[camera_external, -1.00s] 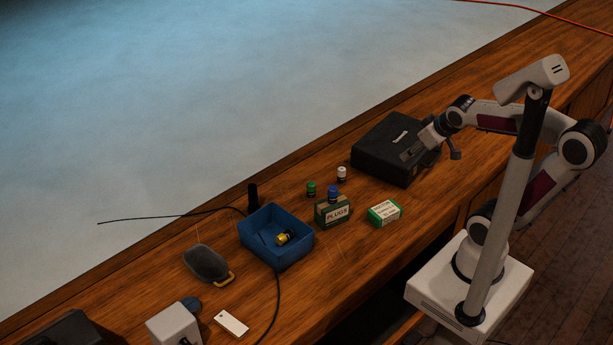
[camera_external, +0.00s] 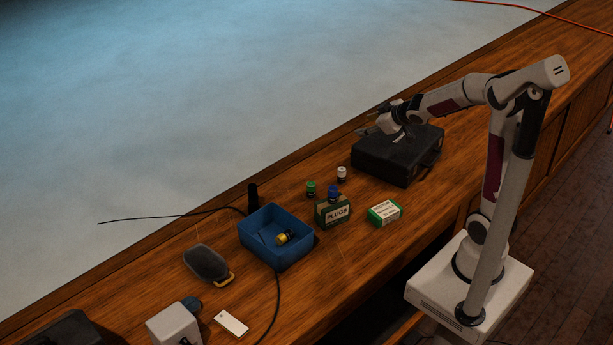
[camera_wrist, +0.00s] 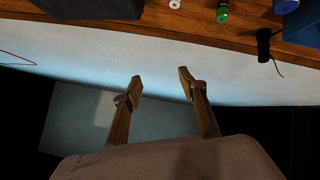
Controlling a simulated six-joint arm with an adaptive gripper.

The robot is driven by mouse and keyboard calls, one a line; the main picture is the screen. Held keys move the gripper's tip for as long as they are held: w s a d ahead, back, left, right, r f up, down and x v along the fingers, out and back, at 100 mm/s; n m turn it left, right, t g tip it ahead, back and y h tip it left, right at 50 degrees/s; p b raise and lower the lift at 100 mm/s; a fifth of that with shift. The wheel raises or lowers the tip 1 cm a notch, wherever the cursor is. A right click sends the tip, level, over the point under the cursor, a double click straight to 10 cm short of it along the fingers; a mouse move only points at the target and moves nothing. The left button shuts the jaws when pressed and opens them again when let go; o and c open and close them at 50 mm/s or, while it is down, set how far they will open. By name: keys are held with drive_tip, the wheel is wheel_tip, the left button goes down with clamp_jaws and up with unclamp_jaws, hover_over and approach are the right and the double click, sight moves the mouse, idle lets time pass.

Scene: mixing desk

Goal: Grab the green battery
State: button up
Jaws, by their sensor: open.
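The green battery (camera_external: 311,188) stands upright on the wooden desk, just left of a white battery (camera_external: 342,174). In the wrist view the green battery (camera_wrist: 222,12) is at the top edge, partly cut off, with the white one (camera_wrist: 175,4) to its left. My gripper (camera_external: 364,132) is in the air by the black case, near the desk's far edge, up and right of the green battery and apart from it. In the wrist view its fingers (camera_wrist: 160,83) are spread with nothing between them.
A blue battery (camera_external: 333,191) stands by the PLUGS box (camera_external: 333,213), close to the green battery. A green-and-white box (camera_external: 385,213) is to the right. A blue bin (camera_external: 300,256) holds a yellow battery (camera_external: 285,237). The black case (camera_external: 398,162) lies near my arm.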

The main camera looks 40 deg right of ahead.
drive_tip(key=w+a+f+n+t+y, duration=0.1)
drive_tip(key=w+f+n+y, duration=0.1)
drive_tip(key=w+f, duration=0.4)
drive_tip(key=n+g+y, duration=0.1)
drive_tip(key=n+y, duration=0.2)
drive_tip(key=y, duration=0.5)
approach(313, 184)
drive_tip(key=w, duration=0.1)
drive_tip(key=w+a, duration=0.1)
drive_tip(key=w, duration=0.1)
drive_tip(key=shift+f, duration=0.1)
drive_tip(key=shift+s+a+f+y, duration=0.25)
drive_tip(key=shift+s+f+y, duration=0.05)
drive_tip(key=shift+s+f, duration=0.1)
drive_tip(key=shift+w, duration=0.15)
drive_tip(key=shift+x, duration=1.25)
drive_tip(key=shift+a, duration=0.1)
drive_tip(key=shift+x, duration=2.55)
